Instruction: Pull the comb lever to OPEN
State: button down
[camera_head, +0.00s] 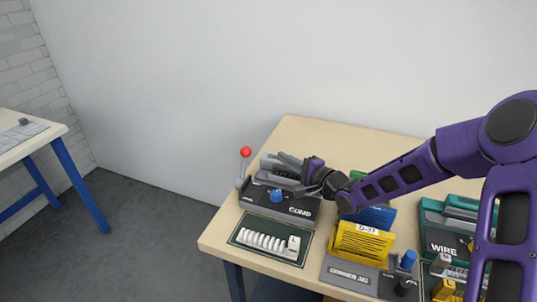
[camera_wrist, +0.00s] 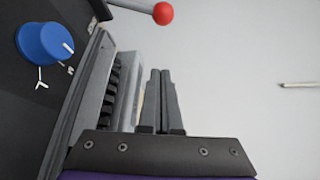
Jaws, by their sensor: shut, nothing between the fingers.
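The comb machine (camera_head: 293,211), a dark grey unit marked COMB, stands at the left end of the table. Its lever (camera_head: 241,165) rises at the machine's left side and ends in a red ball knob (camera_head: 246,152). In the wrist view the red knob (camera_wrist: 163,13) is at the top, on a grey rod (camera_wrist: 130,5) that runs in from the left. A blue dial (camera_head: 277,196) is on the machine's front; it also shows in the wrist view (camera_wrist: 46,43). My gripper (camera_wrist: 161,72) is shut and empty, beside the machine's grey top and apart from the knob.
A green mat (camera_head: 239,238) with a white comb lies in front of the machine. To the right are a corner jig (camera_head: 350,274) with yellow and blue booklets, and a green WIRE machine (camera_head: 437,235). A plain wall stands behind the table.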

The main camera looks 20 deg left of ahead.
aim_at(265, 157)
jog(key=x, duration=0.9)
jog(key=shift+a+b, duration=0.15)
jog(key=shift+b, duration=0.15)
jog(key=s, duration=0.2)
jog(key=shift+s+a+r, duration=0.3)
jog(key=shift+a+r, duration=0.05)
jog(key=shift+s+r, duration=0.1)
jog(key=shift+s, duration=0.4)
jog(key=shift+s+b, duration=0.1)
jog(key=shift+b, duration=0.2)
